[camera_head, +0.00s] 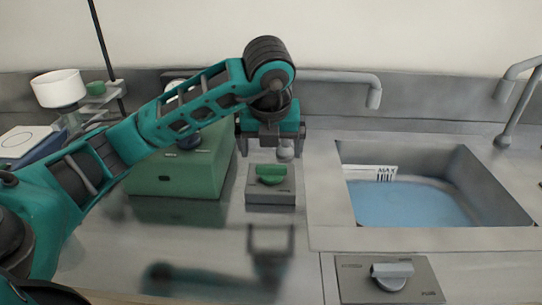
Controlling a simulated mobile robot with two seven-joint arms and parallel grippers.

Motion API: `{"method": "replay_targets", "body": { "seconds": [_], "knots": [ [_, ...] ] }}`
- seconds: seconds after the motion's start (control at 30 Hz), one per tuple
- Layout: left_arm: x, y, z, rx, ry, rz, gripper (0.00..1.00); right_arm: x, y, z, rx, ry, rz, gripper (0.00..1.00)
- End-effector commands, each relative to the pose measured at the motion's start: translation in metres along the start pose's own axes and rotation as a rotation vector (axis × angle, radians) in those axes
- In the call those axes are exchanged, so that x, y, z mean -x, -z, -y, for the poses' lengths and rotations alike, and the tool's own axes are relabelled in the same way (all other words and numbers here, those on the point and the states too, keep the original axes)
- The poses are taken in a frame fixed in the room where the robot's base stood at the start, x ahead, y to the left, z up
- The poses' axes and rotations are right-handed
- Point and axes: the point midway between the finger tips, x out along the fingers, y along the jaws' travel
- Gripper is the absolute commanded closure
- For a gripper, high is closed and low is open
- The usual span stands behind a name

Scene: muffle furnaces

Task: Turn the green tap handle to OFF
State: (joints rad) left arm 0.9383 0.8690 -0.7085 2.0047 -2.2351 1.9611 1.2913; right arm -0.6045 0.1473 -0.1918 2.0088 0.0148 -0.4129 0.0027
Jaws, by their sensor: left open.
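The green tap handle (271,174) sits on top of a small grey control box (271,198) on the metal counter, left of the sink. Its bar lies roughly left to right in the picture. Labels on the box are too small to read. My left gripper (271,150) points down with its fingers spread apart and nothing between them. In the picture it is just above the green handle; I see no contact. Its exact height and depth over the handle are hard to tell. My right gripper is not in view.
A sink (425,203) with blue water and a MAX label is at right. A grey handle (391,275) is on a front panel. A green box (181,170) stands left of the control box, partly behind my arm. A grey spout (374,94) reaches right behind the gripper.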

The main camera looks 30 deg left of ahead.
Motion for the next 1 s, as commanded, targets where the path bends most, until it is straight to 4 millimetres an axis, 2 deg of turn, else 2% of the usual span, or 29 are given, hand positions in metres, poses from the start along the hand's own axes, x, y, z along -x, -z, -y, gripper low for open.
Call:
{"method": "replay_targets", "body": {
  "seconds": [0.1, 0.2, 0.3, 0.47, 1.0],
  "knots": [
    [0.033, -0.003, 0.0, -0.001, 0.002, 0.007, 0.02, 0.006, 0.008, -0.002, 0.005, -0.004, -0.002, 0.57],
    [0.05, -0.003, -0.001, 0.001, 0.0, 0.005, 0.02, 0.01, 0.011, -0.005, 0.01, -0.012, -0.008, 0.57],
    [0.06, -0.002, 0.0, 0.0, 0.001, 0.004, 0.02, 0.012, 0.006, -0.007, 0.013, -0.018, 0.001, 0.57],
    [0.067, -0.001, 0.0, 0.001, -0.001, 0.001, 0.02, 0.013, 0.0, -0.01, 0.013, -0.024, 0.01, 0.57],
    [0.067, 0.0, 0.0, 0.001, -0.001, 0.0, 0.02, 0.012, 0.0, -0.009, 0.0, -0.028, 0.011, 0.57]
  ]
}}
